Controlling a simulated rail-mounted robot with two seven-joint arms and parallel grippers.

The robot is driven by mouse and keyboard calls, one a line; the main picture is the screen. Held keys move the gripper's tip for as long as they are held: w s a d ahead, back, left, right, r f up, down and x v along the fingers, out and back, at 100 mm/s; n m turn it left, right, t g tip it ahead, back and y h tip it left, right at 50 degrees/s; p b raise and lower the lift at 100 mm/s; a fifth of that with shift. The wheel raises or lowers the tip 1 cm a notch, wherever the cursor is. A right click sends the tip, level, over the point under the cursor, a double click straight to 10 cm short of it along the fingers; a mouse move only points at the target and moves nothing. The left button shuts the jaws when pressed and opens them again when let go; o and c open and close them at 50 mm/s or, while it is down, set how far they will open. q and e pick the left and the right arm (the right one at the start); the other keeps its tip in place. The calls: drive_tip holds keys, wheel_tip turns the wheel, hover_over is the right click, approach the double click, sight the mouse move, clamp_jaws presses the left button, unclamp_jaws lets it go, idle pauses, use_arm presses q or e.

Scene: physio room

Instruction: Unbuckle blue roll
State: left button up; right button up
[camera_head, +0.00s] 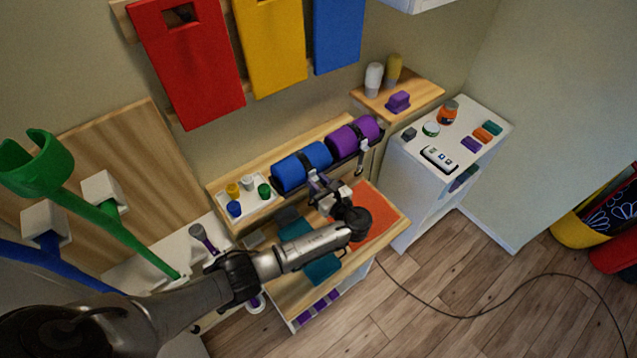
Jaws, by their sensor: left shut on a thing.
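The blue roll (290,171) lies on the wooden shelf in the middle of the view, at the left of a purple roll (343,141). A dark strap with a light buckle hangs at the front of the purple roll. My left arm reaches in from the lower left. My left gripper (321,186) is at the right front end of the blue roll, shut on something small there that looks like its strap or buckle. The fingers and wrist hide most of that part. My right gripper is not in view.
A white tray (251,208) with several small coloured pots stands left of the blue roll. Below lie an orange mat (378,222) and teal pieces on a wooden top. A white cabinet (413,165) stands at the right. Green and blue crutches rise at the left.

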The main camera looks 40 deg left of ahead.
sight(316, 180)
use_arm(q)
drive_tip(key=shift+c, duration=0.6)
drive_tip(key=shift+r+p, duration=0.25)
drive_tip(key=shift+p, duration=0.25)
drive_tip(key=h+p, duration=0.1)
drive_tip(key=p, duration=0.1)
drive_tip(key=r+h+p, duration=0.1)
drive_tip(key=h+p, duration=0.1)
drive_tip(key=shift+s+d+g, duration=0.1)
drive_tip(key=shift+d+g, duration=0.2)
drive_tip(key=shift+r+h+p, duration=0.1)
drive_tip(key=shift+h+p, duration=0.4)
drive_tip(key=shift+d+r+g+h, duration=0.2)
drive_tip(key=shift+g+h, duration=0.2)
drive_tip(key=shift+h, duration=0.8)
drive_tip(key=h, duration=0.1)
drive_tip(key=r+h, duration=0.1)
drive_tip(key=h, duration=0.1)
drive_tip(key=shift+a+r+g+h, duration=0.1)
drive_tip(key=shift+r+g+h, duration=0.05)
drive_tip(key=shift+g+h, duration=0.2)
drive_tip(key=h, duration=0.2)
drive_tip(key=r+g+h, duration=0.1)
drive_tip(key=shift+a+h, duration=0.25)
drive_tip(key=shift+h, duration=0.1)
drive_tip(key=shift+a+r+g+h, duration=0.1)
drive_tip(key=shift+r+g+h, duration=0.2)
drive_tip(key=shift+h, duration=0.6)
